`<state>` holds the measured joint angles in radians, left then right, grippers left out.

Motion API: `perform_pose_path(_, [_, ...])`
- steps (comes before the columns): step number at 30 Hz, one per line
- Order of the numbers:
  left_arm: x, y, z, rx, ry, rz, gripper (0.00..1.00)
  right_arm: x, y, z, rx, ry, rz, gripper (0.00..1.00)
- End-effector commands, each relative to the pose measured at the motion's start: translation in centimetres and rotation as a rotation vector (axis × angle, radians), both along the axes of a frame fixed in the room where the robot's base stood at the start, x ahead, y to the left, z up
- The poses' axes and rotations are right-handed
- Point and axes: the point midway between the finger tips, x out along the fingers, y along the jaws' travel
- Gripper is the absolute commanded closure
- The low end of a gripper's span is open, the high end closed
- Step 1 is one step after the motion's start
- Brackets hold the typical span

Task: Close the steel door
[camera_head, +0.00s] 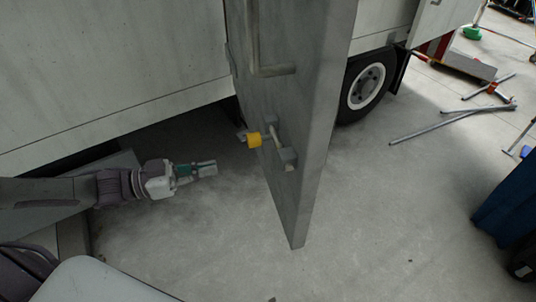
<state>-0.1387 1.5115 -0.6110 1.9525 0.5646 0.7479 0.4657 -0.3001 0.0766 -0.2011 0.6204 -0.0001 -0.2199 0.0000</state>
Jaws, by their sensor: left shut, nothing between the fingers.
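The steel door (310,110) is a tall grey panel standing open, its edge toward me, in front of the truck's side. A long bar handle (272,70) runs up its left face. Lower on that face is a latch with a yellow part (254,140) and a small bracket (288,157). My left gripper (212,168) is shut and empty. It is to the left of the door, apart from it, pointing right toward its lower part. My right gripper is not in view.
The truck's pale side wall (100,65) fills the upper left. A wheel (367,86) stands behind the door. Metal poles (450,118) lie on the floor at the right, and a dark blue object (508,205) stands at the right edge. The concrete floor (380,215) between is clear.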

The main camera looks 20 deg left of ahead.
Motion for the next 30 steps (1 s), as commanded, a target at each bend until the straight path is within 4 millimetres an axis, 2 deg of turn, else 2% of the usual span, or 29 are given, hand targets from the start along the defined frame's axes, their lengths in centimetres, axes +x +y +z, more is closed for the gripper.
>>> perform_pose_path(5, [0.5,-1.4,0.5,-0.013,-0.001,-0.013,1.0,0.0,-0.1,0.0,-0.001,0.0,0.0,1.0])
perform_pose_path(11, [2.7,-4.3,0.9,-0.015,-0.007,-0.011,1.0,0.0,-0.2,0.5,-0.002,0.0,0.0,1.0])
perform_pose_path(21, [6.7,-9.6,0.9,-0.01,-0.001,-0.01,1.0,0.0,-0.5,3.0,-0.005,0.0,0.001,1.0])
perform_pose_path(30, [8.0,-11.5,0.5,-0.006,0.0,-0.01,1.0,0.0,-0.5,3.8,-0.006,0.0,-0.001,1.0])
